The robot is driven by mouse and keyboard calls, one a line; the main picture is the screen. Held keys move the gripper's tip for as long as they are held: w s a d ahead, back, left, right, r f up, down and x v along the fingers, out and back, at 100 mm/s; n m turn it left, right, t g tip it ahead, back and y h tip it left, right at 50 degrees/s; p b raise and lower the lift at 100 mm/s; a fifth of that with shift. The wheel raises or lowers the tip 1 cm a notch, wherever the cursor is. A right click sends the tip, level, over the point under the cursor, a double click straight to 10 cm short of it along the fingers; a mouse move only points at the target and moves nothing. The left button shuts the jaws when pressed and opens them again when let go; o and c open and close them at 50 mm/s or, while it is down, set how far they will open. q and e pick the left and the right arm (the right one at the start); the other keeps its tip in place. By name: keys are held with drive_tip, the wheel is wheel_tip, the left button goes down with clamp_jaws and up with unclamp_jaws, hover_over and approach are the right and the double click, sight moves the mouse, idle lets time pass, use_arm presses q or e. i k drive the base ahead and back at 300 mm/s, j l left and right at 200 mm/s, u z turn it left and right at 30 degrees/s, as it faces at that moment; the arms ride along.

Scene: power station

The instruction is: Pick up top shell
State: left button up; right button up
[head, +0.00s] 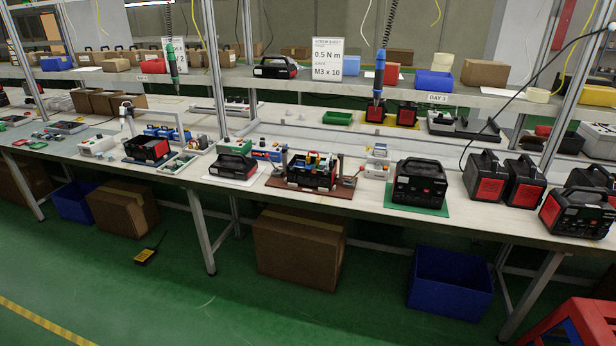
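A black cover with a handle and a red patch, which looks like the top shell (233,166), lies on a white mat (216,179) on the long workbench. To its right, an open power station body (310,172) with coloured parts showing inside sits on a brown board (285,184). A similar black cover (276,67) lies on the upper shelf. Neither of my grippers is in the head view, and nothing shows touching the top shell.
A closed power station (420,183) stands on a green mat, with several more at the bench's right. A green screwdriver (171,62) and a blue one (379,75) hang above. Cartons and blue bins (450,283) sit under the bench. The green floor in front is mostly clear.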

sight(228, 164)
drive_tip(key=i+j+z, duration=0.15)
drive_tip(key=i+j, duration=0.4)
drive_tip(key=i, duration=0.25)
drive_tip(key=i+j+z, duration=0.15)
drive_tip(key=i+j, duration=0.55)
drive_tip(key=i, duration=0.05)
